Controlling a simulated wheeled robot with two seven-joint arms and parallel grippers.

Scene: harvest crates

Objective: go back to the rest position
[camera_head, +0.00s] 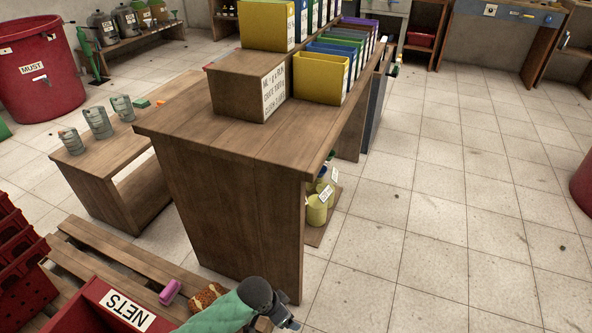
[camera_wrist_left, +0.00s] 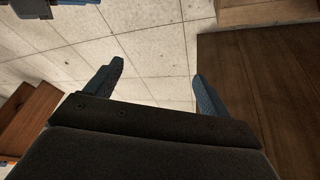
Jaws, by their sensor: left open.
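My left gripper (camera_wrist_left: 157,70) is open in the left wrist view, with two blue-grey fingers apart and nothing between them. Pale floor tiles show behind the fingers, and a brown wooden surface (camera_wrist_left: 265,80) lies to their right. In the head view a green-sleeved arm with a black joint, apparently my left arm, comes in at the bottom, in front of the wooden table (camera_head: 225,215).
Yellow, blue and green bins (camera_head: 322,77) stand on the table. A red crate labelled NETS (camera_head: 93,303) is at the bottom left, beside wooden slats (camera_head: 110,262). Grey canisters (camera_head: 97,121) stand on a low bench.

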